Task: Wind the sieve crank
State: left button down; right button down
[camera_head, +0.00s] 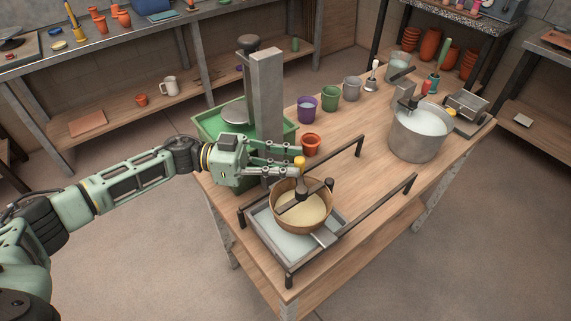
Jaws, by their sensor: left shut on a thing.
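The sieve (302,222), a round brown-rimmed drum with pale contents, sits over a grey tray (262,238) at the near end of the wooden table. A dark crossbar spans its top, and the crank with its yellow knob (300,162) rises from it. My left gripper (297,170) reaches in from the left, with its fingers shut at the crank's knob, just above the sieve's back rim. The fingers partly hide the crank handle. My right gripper is not in view.
A green tub (205,127) and a grey column (268,95) stand behind my left gripper. An orange pot (312,144) is close to its fingers. Dark rails (385,200) flank the sieve. A metal bucket (418,140) stands farther right; the table between is clear.

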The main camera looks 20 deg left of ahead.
pick_arm(q)
jog(key=shift+s+d+f, duration=0.15)
jog(key=shift+s+f, duration=0.1)
jog(key=c, duration=1.9)
grip_release()
jog(key=shift+o, duration=0.8)
jog(key=shift+d+r, duration=0.15)
jog(key=shift+r, duration=0.05)
jog(key=shift+w, duration=0.1)
jog(key=s+a, duration=0.1)
jog(key=a, duration=1.1)
jog(key=shift+s, duration=0.25)
